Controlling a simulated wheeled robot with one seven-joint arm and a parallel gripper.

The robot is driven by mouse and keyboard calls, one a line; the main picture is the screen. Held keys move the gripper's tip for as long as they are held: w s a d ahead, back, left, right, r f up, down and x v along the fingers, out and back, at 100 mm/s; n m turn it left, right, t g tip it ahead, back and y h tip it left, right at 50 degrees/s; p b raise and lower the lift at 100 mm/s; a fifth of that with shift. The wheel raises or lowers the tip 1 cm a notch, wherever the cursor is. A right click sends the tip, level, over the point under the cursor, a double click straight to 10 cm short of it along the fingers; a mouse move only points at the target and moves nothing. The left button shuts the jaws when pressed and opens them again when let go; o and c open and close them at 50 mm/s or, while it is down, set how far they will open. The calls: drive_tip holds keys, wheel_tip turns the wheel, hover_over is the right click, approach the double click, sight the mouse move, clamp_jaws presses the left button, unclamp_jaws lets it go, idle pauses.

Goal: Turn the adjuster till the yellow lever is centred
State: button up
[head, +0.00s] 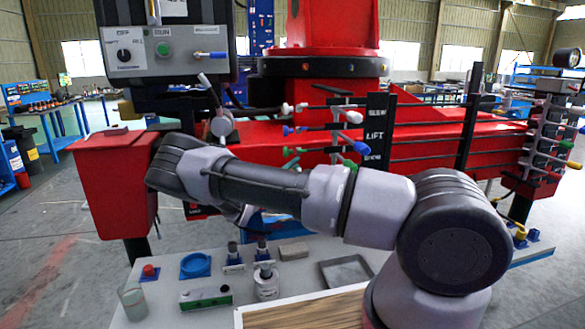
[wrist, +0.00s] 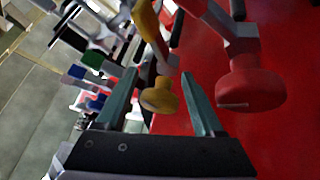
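In the wrist view, my gripper (wrist: 158,75) is open, its two green-grey fingers apart. A yellow lever (wrist: 146,22) comes down from the top and ends in a round yellow knob (wrist: 160,98), which appears in the gap between the fingers. I see no clear contact, and its depth relative to the fingertips is hard to judge. A red lever with a red knob (wrist: 250,88) is just right of the right finger. I cannot tell which part is the adjuster. In the head view, my arm hides most of the gripper and the yellow lever near it.
Green and blue-ended levers (wrist: 92,60) lie left of the fingers. In the head view, a red box (head: 112,185) stands left of my arm and a control panel (head: 165,50) above. A bench (head: 150,318) below holds small parts. Another lever bank (head: 550,130) is at right.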

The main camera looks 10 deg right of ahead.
idle(0.3)
drive_tip(key=v, duration=1)
drive_tip(key=shift+a+f, duration=0.2)
drive_tip(key=shift+a, duration=0.1)
drive_tip(key=shift+s, duration=0.15)
